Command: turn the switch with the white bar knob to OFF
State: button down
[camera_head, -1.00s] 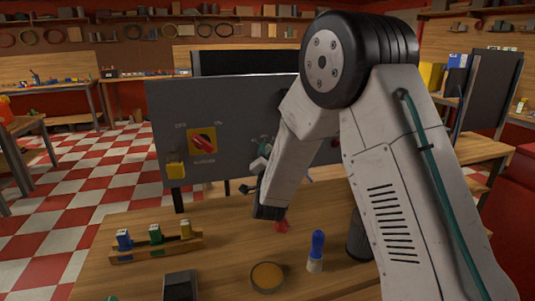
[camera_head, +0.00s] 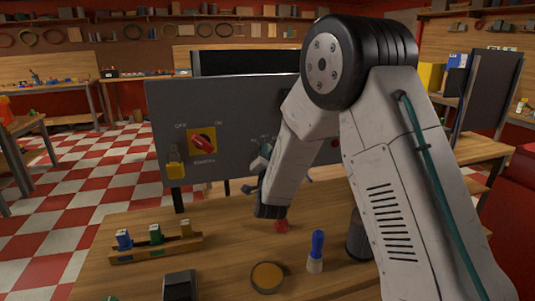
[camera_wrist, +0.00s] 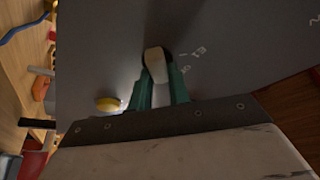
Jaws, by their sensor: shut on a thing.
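The white bar knob (camera_wrist: 154,62) shows in the wrist view, pale and rounded at its end, against the grey panel (camera_wrist: 95,45). My gripper (camera_wrist: 158,75) has teal fingers, and they are closed on the knob, one on each side. Small white markings lie on the panel to the right of the knob, too blurred to read. In the head view, my gripper (camera_head: 262,158) is at the front of the panel (camera_head: 240,105), mostly hidden by my arm. The knob's pointing direction against its labels cannot be read there.
Left on the panel is a red knob (camera_head: 202,144) on a yellow plate, labelled OFF, ON and STANDBY, with a yellow padlock (camera_head: 175,168) beside it.

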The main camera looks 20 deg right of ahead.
jog(key=shift+n+t+y, duration=0.3)
jog(key=shift+n+y, duration=0.55)
jog(key=shift+n, duration=1)
jog(key=shift+n+t+y, duration=0.3)
jog(key=shift+n+y, duration=0.6)
jog(key=shift+n, duration=0.9)
jog(key=shift+n+t+y, duration=0.3)
jog(key=shift+n+y, duration=0.55)
jog(key=shift+n, duration=1)
jog(key=c, duration=1.3)
grip_release()
